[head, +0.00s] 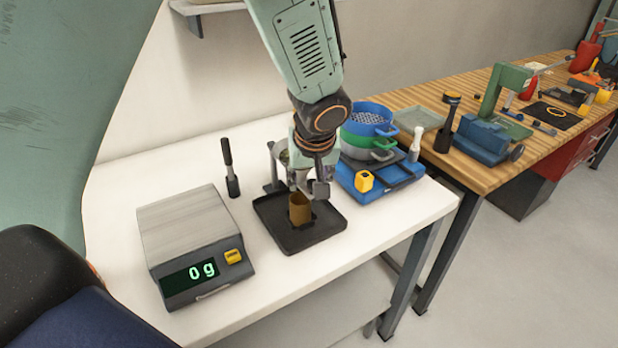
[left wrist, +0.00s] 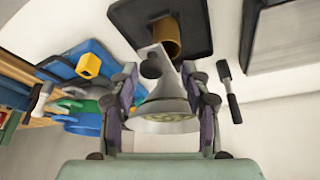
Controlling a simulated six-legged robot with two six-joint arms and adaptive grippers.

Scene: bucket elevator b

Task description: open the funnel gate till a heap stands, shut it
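The grey metal funnel (left wrist: 168,98) shows in the left wrist view, with greenish grain in its wide mouth. A dark round knob (left wrist: 150,68), perhaps the gate's, is at its narrow end. My left gripper (left wrist: 160,72) is open, its fingers apart on either side of the funnel and knob; I cannot tell if either finger touches. In the head view my left gripper (head: 310,185) hides most of the funnel and its stand (head: 273,168). A brown cup (head: 299,211) stands upright below, on a black tray (head: 274,226). No heap is visible. My right gripper is out of view.
A scale (head: 190,240) reading 0 g stands left of the tray. Stacked sieves (head: 367,130) and a yellow block (head: 364,181) on a blue base are close on the right. The front table strip (head: 330,262) is clear.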

